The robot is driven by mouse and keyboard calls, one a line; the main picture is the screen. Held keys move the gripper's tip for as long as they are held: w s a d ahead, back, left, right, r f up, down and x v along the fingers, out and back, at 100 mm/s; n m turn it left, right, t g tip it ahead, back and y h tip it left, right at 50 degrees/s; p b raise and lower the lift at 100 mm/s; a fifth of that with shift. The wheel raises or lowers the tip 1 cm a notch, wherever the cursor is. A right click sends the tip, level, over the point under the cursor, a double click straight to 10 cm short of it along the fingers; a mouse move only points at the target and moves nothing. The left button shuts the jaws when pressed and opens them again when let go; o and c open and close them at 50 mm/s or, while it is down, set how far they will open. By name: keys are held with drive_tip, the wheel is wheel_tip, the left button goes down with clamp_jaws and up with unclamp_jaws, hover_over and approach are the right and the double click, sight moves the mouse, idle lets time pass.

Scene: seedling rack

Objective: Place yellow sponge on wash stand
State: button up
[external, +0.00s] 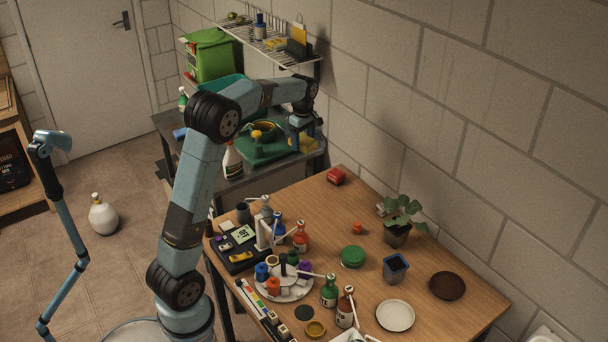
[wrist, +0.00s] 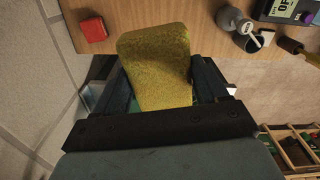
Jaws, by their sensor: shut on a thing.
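The yellow sponge (wrist: 158,50) is between the two dark fingers of my gripper (wrist: 162,72) in the wrist view, and its far end sticks out past them. In the external view my gripper (external: 301,140) points down at the right part of the grey stand behind the wooden table. Yellow (external: 309,145) shows at its fingers there, small and partly covered. The grey stand, which looks like the wash stand (external: 229,184), carries a green tray (external: 252,158). I cannot tell whether the sponge touches the stand.
A white spray bottle (external: 232,162) stands at the stand's front. A wire shelf (external: 270,47) hangs above, near my arm. A red block (external: 336,176) lies at the far edge of the wooden table (external: 318,212), which holds bottles, a plant and dishes.

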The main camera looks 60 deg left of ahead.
drive_tip(key=s+a+n, duration=0.4)
drive_tip(key=s+a, duration=0.1)
drive_tip(key=a, duration=0.7)
drive_tip(key=s+a+n, duration=0.4)
drive_tip(key=a, duration=0.9)
drive_tip(key=s+a+n, duration=0.9)
drive_tip(key=s+a, duration=1.2)
wheel_tip(320, 180, down, 10)
drive_tip(key=w+a+f, duration=0.2)
drive_tip(key=a+f, duration=0.1)
drive_tip(key=w+a+f, duration=0.3)
drive_tip(key=a, duration=0.1)
drive_tip(key=w+a+f, duration=0.2)
drive_tip(key=a+f, duration=0.2)
drive_tip(key=shift+w+a, duration=0.1)
drive_tip(key=shift+w, duration=0.15)
drive_tip(key=shift+w+a+f, duration=0.1)
drive_tip(key=shift+a+f, duration=0.05)
drive_tip(key=shift+f, duration=1.6)
